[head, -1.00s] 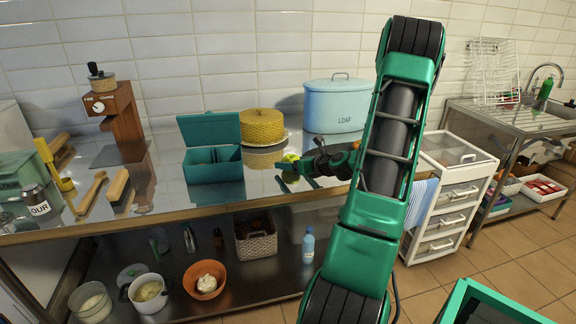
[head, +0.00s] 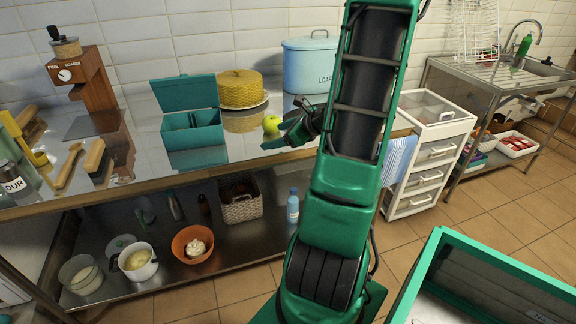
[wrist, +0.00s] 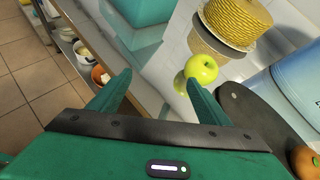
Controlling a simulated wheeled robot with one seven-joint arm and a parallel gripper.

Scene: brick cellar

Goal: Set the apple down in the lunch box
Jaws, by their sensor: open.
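The yellow-green apple (head: 271,124) stands on the steel counter, right of the lunch box. The teal lunch box (head: 193,138) has its lid raised at the back and a divider inside; part of it shows at the top of the wrist view (wrist: 137,12). My gripper (head: 276,136) is open and empty, low over the counter by its front edge, close to the apple. In the wrist view, the apple (wrist: 201,68) lies just beyond the right fingertip, not between the fingers (wrist: 157,80). I cannot tell whether that finger touches it.
A yellow cake (head: 243,88) on a plate and a blue loaf bin (head: 308,65) stand behind. A dark round-ended board (wrist: 245,105) and an orange (wrist: 305,160) lie right of the apple. A wooden grinder (head: 88,80) stands left. Counter between box and apple is clear.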

